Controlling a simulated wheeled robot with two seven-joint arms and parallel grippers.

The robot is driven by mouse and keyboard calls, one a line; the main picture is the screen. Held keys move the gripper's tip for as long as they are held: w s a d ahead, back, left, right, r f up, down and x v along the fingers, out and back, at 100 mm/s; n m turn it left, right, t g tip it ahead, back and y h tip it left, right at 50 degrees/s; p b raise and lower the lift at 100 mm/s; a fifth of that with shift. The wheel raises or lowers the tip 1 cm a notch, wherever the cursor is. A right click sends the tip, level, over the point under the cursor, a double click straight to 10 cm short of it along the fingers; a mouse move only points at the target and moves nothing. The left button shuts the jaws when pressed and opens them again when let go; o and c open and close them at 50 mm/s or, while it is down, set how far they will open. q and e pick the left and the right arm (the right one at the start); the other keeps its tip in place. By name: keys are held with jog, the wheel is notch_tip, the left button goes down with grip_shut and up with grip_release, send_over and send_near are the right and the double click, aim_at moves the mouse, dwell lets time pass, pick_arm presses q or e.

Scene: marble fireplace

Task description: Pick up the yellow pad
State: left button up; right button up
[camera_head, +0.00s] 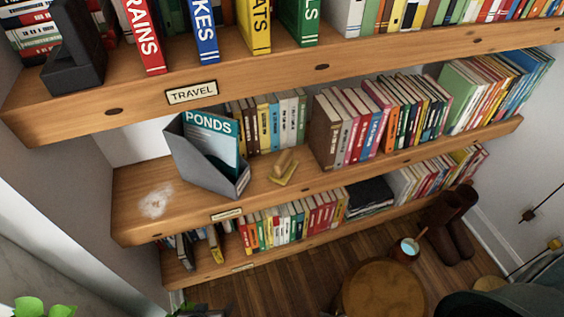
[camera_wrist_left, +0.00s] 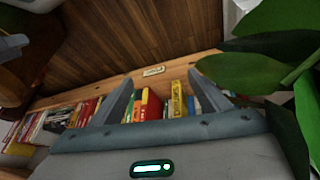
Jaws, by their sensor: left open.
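The yellow pad (camera_head: 284,175) lies on the middle shelf, right of the grey file holder (camera_head: 205,160). A small tan, wooden-looking object (camera_head: 282,162) rests on or against the pad and covers part of it. In the left wrist view my left gripper (camera_wrist_left: 160,76) is open, its two fingers apart with nothing held between them. It faces the low shelf with books, far from the pad, which I cannot make out in that view. In the head view only a small dark part, probably this gripper (camera_head: 197,312), shows at the bottom edge. My right gripper is not in view.
Rows of books stand behind and right of the pad. The upper shelf (camera_head: 130,115) overhangs from above. Green leaves (camera_wrist_left: 262,62) hang close beside my left gripper.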

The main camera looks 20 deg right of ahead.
aim_at(281, 161)
pick_arm(q)
jog(key=w+d+r+m, duration=0.2)
jog(key=w+d+r, duration=0.3)
jog(key=r, duration=0.6)
jog(key=w+d+r+m+g, duration=0.1)
jog(key=w+d+r+m, duration=0.1)
jog(key=w+d+r, duration=0.4)
jog(key=w+d+r+m+g, duration=0.1)
jog(key=w+d+r, duration=0.5)
jog(key=r, duration=1.2)
jog(key=shift+d+m+h, duration=0.3)
jog(key=shift+d+m, duration=0.3)
jog(key=shift+d, duration=1.75)
jog(key=w+d, duration=0.8)
jog(key=shift+w, duration=0.15)
jog(key=shift+w, duration=0.1)
